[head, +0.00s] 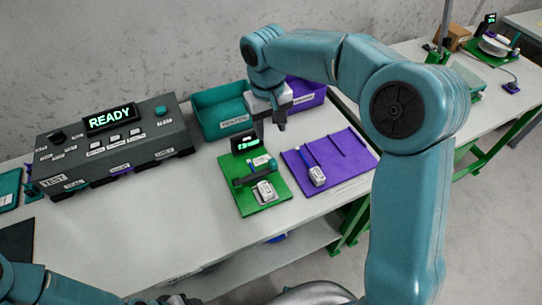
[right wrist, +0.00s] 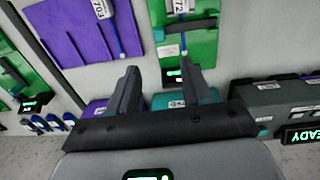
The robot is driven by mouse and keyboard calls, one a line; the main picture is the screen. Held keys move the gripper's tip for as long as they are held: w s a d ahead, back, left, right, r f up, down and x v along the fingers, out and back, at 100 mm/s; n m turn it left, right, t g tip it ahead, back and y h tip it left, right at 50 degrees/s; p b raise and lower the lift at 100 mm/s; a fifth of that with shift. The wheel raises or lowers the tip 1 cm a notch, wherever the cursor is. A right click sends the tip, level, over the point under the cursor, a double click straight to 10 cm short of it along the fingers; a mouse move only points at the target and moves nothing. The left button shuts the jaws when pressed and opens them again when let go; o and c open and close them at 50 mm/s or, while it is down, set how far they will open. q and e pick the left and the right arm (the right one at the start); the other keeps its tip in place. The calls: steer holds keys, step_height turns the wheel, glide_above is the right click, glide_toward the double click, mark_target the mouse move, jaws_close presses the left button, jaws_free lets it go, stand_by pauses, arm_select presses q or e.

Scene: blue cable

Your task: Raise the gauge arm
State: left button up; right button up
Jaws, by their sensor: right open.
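The gauge is a green board (head: 277,203) with a small dark display (head: 245,143) lit green at its back. A dark gauge arm (head: 250,175) lies low across the board, just behind a white labelled plug (head: 265,191). The board (right wrist: 205,45) also shows in the right wrist view, with the dark bar across it. My right gripper (head: 275,122) hangs above and behind the display, open and empty. Its two fingers (right wrist: 160,82) stand apart, with the display between them in the wrist view. Only a dark end of my left gripper (head: 180,299) shows at the bottom edge; its jaws are unclear.
A purple board (head: 345,165) with a blue cable and white plug (head: 317,176) lies right of the gauge. Teal (head: 220,110) and purple (head: 308,92) bins stand behind. A grey console (head: 115,145) reading READY is at left.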

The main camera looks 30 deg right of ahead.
mark_target(273, 161)
steer(key=f, duration=1.4)
steer(key=shift+d+f, duration=0.15)
steer(key=shift+d, duration=0.25)
steer(key=shift+w, duration=0.1)
jaws_close()
